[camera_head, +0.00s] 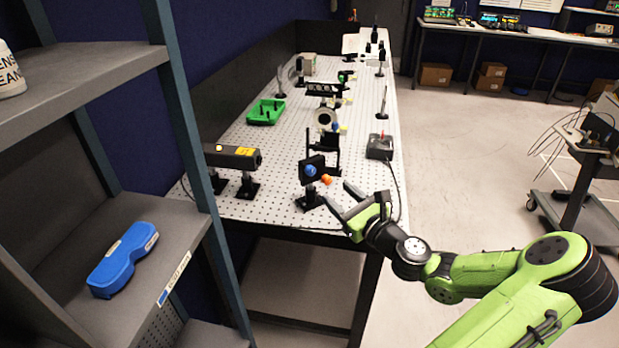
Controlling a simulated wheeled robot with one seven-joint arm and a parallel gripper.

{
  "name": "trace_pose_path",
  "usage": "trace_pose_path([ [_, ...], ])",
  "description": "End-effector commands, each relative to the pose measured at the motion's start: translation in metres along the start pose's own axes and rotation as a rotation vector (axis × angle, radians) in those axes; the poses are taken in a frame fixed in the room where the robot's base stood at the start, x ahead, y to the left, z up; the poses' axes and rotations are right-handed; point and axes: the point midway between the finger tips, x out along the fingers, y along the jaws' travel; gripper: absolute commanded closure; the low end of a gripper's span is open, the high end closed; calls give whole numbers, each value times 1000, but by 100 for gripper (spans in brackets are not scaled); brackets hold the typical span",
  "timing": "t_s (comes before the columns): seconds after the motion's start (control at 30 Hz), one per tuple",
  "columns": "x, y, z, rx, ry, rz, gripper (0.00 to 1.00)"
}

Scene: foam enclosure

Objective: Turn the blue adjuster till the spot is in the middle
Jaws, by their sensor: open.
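The blue adjuster (310,170) is a small round knob on the face of a black mount (312,186), which stands on a post near the front edge of the perforated optical table. An orange knob (326,179) sits just right of it on the same mount. My gripper (338,199) is open and empty, right of and slightly below the blue adjuster, with its fingers pointing left toward the mount. It looks apart from both knobs.
A black laser-like box (232,157) stands left of the mount. A grey box with a red lever (380,147) is at the right table edge. A green tray (266,111) lies farther back. A shelf rack (110,255) fills the left side.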

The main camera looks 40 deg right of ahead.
Motion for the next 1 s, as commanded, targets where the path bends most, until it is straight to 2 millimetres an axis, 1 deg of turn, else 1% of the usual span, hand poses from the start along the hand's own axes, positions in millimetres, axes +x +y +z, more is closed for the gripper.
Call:
trace_pose_path([
  [0.03,14,2,0,-3,-3,5,47],
  [0.2,58,2,0,-3,-3,5,47],
  [0.3,80,2,-1,-4,-1,4,47],
  [0.43,100,2,-1,-4,0,4,47],
  [0.57,108,1,-1,-2,2,2,47],
  [0.77,109,1,-1,-2,3,2,47],
  [0.8,109,1,-1,-2,3,2,50],
  [0.87,109,1,-1,-2,3,2,60],
  [1.0,108,1,-1,-3,3,2,81],
])
